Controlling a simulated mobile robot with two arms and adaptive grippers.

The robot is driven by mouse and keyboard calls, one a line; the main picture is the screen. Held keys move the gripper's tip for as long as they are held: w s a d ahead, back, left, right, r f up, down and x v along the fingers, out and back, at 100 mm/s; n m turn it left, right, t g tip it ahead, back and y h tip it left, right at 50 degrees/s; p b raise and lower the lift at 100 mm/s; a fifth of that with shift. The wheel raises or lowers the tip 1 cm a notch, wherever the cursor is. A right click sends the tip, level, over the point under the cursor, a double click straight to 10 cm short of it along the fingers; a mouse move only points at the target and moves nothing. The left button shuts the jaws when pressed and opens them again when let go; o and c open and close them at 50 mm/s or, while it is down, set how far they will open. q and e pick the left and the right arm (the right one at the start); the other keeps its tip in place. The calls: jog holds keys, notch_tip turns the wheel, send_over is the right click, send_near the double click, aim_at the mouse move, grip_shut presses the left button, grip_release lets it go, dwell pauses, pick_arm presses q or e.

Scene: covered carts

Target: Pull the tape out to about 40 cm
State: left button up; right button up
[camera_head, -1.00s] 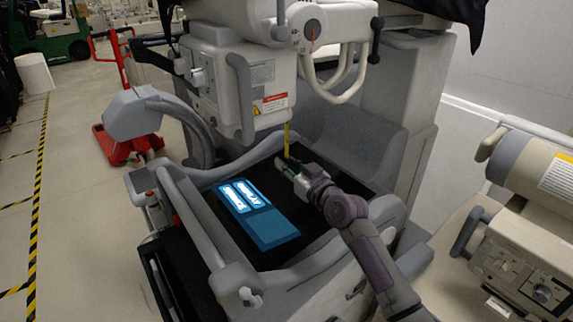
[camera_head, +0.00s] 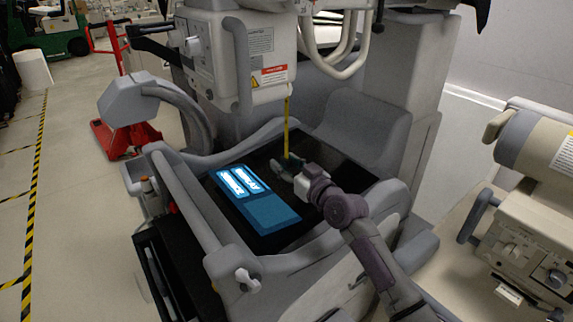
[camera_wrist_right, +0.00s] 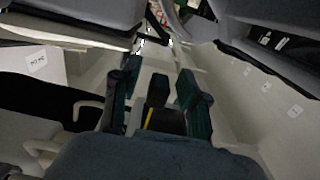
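The tape (camera_head: 287,125) is a thin yellow strip. It runs straight down from the underside of the white machine housing (camera_head: 262,45) to my right gripper (camera_head: 284,164). The gripper is low over the dark bed and shut on the tape's lower end, which its fingers partly hide. In the right wrist view, the two green-edged fingers (camera_wrist_right: 157,98) stand on either side of a dark piece (camera_wrist_right: 157,90), with a short yellow strip (camera_wrist_right: 149,117) below it. My left gripper is not in view.
A blue panel with lit white areas (camera_head: 272,213) lies on the dark bed left of my right gripper. Grey padded side walls (camera_head: 190,205) surround the bed. Another beige machine (camera_head: 520,240) stands at the right. Open floor (camera_head: 75,200) lies to the left.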

aim_at(287, 158)
jog(key=shift+r, duration=0.1)
jog(key=shift+r, duration=0.2)
notch_tip(287, 158, up, 10)
jog(key=shift+f, duration=0.25)
dwell(0.3)
